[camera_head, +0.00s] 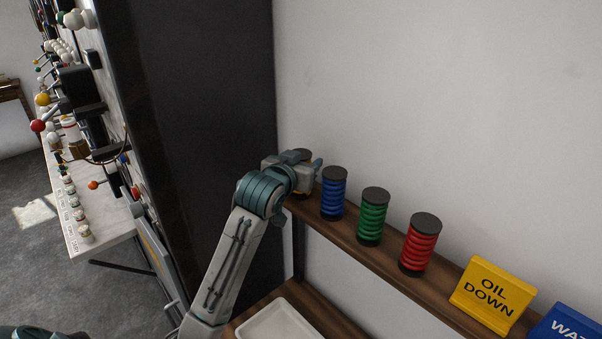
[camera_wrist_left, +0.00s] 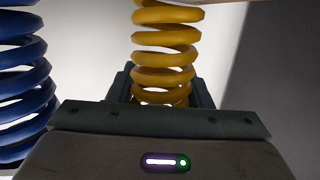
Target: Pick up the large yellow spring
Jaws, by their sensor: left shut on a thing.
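The large yellow spring (camera_wrist_left: 165,48) stands upright in the left wrist view, between the two fingers of my left gripper (camera_wrist_left: 163,90). The fingers are shut on its lower coils. In the head view my left gripper (camera_head: 306,165) is at the far left end of the wooden shelf, and it hides nearly all of the yellow spring there. A blue spring (camera_head: 333,193) with dark end caps stands on the shelf just right of the gripper. It also shows close at the left edge of the left wrist view (camera_wrist_left: 22,85). My right gripper is not in view.
A green spring (camera_head: 373,216) and a red spring (camera_head: 420,244) stand further right on the shelf (camera_head: 345,243). A yellow "OIL DOWN" sign (camera_head: 492,296) and a blue sign (camera_head: 567,325) follow. A pale tray (camera_head: 280,325) lies below. A tall dark cabinet (camera_head: 210,90) rises at left.

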